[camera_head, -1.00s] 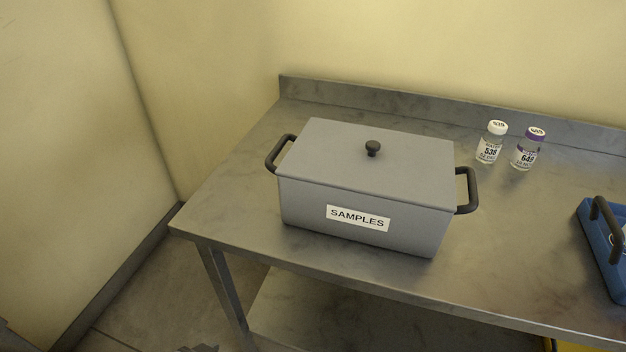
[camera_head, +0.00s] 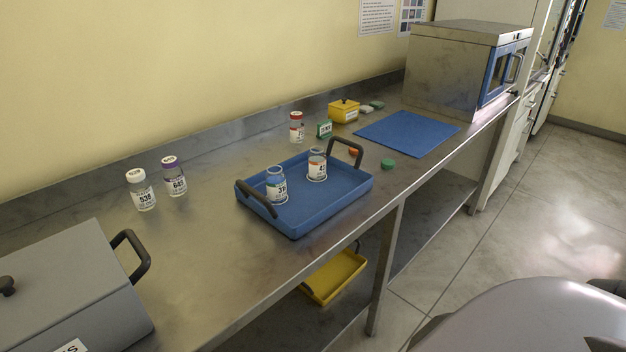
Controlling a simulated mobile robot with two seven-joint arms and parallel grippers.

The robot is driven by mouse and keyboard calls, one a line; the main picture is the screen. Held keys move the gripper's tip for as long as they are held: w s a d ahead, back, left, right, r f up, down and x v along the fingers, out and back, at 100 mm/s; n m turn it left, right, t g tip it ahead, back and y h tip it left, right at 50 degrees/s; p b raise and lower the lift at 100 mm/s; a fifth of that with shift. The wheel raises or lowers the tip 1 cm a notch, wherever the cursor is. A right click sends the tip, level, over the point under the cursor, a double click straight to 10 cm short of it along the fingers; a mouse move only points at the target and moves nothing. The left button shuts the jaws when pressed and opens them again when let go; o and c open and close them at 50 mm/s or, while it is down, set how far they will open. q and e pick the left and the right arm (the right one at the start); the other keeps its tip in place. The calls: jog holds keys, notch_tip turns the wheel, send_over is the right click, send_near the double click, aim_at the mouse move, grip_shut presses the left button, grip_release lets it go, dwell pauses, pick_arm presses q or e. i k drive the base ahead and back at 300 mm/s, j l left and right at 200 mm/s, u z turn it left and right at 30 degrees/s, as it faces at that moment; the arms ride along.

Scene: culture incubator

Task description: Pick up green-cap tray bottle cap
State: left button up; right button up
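A green bottle cap (camera_head: 388,164) lies on the metal bench, just right of the blue tray (camera_head: 300,222) and apart from it. An orange cap (camera_head: 353,151) lies near the tray's far right handle, partly hidden behind it. Two clear bottles without caps stand upright in the tray: a front-left bottle (camera_head: 276,187) and a back-right bottle (camera_head: 317,166). Neither of my grippers is in view.
The grey lidded samples box (camera_head: 75,285) stands front left. A white-capped bottle (camera_head: 140,190), purple-capped bottle (camera_head: 174,177) and red-capped bottle (camera_head: 296,128) stand along the back. A blue mat (camera_head: 408,133) and an incubator (camera_head: 465,70) lie beyond. A yellow tray (camera_head: 333,276) is below.

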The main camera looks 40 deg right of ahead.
aim_at(389, 163)
jog(key=z, duration=1)
